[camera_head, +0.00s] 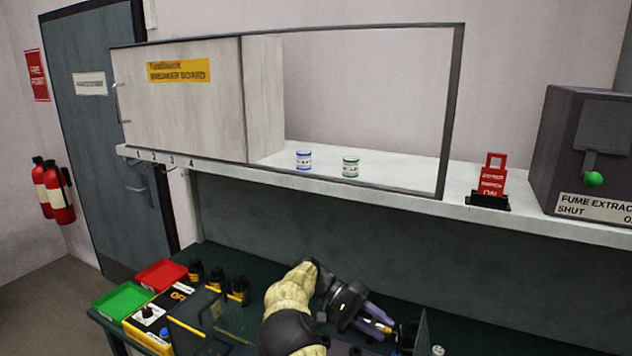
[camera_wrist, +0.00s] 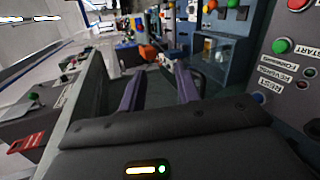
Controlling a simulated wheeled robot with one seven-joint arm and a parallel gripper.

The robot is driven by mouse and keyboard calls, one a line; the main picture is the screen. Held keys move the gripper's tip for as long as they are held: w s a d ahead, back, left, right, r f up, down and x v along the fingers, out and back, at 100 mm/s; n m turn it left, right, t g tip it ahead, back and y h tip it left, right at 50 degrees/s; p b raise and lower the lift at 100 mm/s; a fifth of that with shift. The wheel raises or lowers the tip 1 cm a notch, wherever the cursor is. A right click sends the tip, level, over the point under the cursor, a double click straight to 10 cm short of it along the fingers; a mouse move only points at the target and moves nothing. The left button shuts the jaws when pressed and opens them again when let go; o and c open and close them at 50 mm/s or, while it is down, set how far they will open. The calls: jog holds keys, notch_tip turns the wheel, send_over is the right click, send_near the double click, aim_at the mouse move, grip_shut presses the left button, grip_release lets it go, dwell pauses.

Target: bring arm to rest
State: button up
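My gripper (camera_head: 384,325) is low in the middle of the head view, over the dark green bench top (camera_head: 470,345). My beige arm comes up from the bottom edge and bends to the right. In the wrist view my gripper (camera_wrist: 156,78) shows two purple fingers standing well apart with a dark gap between them. I see nothing held in the gap. A small orange and yellow spot shows at the fingertips in the head view; I cannot tell what it is.
A shelf (camera_head: 400,196) above the bench holds a blue-banded jar (camera_head: 303,160), a green-banded jar (camera_head: 350,167), a red switch (camera_head: 493,178) and a fume extractor box (camera_head: 585,150). A green tray (camera_head: 122,302), a red tray (camera_head: 161,275) and a yellow box (camera_head: 150,325) are at left.

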jog(key=s+d+f+n+t+y+b, duration=0.2)
jog(key=s+d+f+t+y+b, duration=0.15)
jog(key=s+d+f+y, duration=0.35)
jog(key=s+a+f+n+t+y+b, duration=0.1)
jog(key=s+a+t+y+b, duration=0.1)
jog(key=s, duration=0.6)
jog(key=s+a+f+n+t+y+b, duration=0.1)
jog(key=s+a+t+y+b, duration=0.1)
jog(key=s, duration=0.6)
jog(key=shift+a+t+y+b, duration=0.45)
jog(key=shift+a+t, duration=0.4)
jog(key=shift+t, duration=0.3)
jog(key=shift+w, duration=0.1)
